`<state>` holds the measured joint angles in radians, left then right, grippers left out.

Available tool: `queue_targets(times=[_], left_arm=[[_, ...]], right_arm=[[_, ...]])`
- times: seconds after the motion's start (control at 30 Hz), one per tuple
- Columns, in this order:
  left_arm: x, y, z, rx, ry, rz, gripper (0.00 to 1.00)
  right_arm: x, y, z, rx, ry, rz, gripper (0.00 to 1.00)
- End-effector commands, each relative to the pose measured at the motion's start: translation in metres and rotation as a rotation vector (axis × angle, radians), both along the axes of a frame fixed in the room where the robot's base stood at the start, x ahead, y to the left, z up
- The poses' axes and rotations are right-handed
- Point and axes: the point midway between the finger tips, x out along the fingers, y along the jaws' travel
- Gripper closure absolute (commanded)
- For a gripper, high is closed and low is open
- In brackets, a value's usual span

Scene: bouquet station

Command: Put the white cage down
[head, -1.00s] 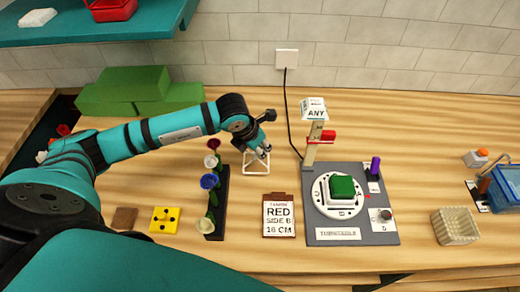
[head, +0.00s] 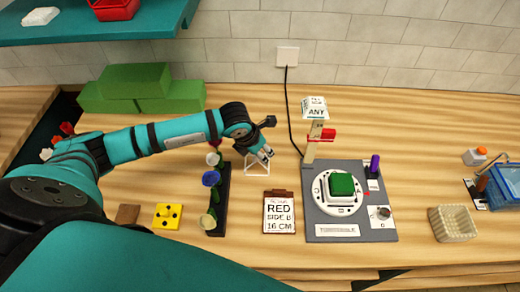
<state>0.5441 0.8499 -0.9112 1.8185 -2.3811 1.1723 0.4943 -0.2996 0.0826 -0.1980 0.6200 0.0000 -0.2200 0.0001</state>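The white cage (head: 256,174) is a small open frame of thin white bars. It is at the middle of the wooden table, between the flower rack and the turntable board. My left gripper (head: 265,155) reaches in from the left and is at the cage's upper part, with its fingers pointing down. The fingers overlap the cage's top in the picture. They are too small to show whether they are closed on it or apart. The cage looks upright and at table level, but its contact with the table is unclear. My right gripper is out of view.
A dark rack (head: 222,190) with several flowers stands just left of the cage. A clipboard (head: 279,212) lies in front. The turntable board (head: 350,228) is at right, with a post (head: 311,148) behind it. Green blocks (head: 140,90) lie at back left.

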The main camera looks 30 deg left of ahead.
Motion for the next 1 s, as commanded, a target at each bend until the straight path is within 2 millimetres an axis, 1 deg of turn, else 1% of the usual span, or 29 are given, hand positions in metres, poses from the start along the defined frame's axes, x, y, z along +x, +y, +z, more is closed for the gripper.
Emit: queue_targets(times=[0.07,0.17,0.27,0.5,0.63,0.8,1.0], left_arm=[[0.000,0.000,0.004,0.000,0.000,0.000,0.68],[-0.003,0.001,0.010,-0.001,-0.003,-0.001,0.68],[-0.010,0.004,0.026,0.000,-0.004,-0.001,0.68],[-0.028,0.010,0.075,0.001,-0.007,-0.002,0.68],[-0.036,0.013,0.096,0.001,-0.004,0.000,0.68],[-0.042,0.015,0.110,0.001,-0.002,-0.001,0.68],[-0.043,0.015,0.114,0.000,0.000,-0.001,0.68]], right_arm=[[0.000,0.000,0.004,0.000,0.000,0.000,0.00],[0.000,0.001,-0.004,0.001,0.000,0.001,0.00],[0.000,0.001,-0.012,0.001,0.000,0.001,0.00],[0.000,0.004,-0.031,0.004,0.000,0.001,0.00],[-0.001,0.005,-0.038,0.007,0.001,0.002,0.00],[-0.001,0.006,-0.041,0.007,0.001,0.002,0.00],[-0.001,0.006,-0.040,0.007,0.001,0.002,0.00]])
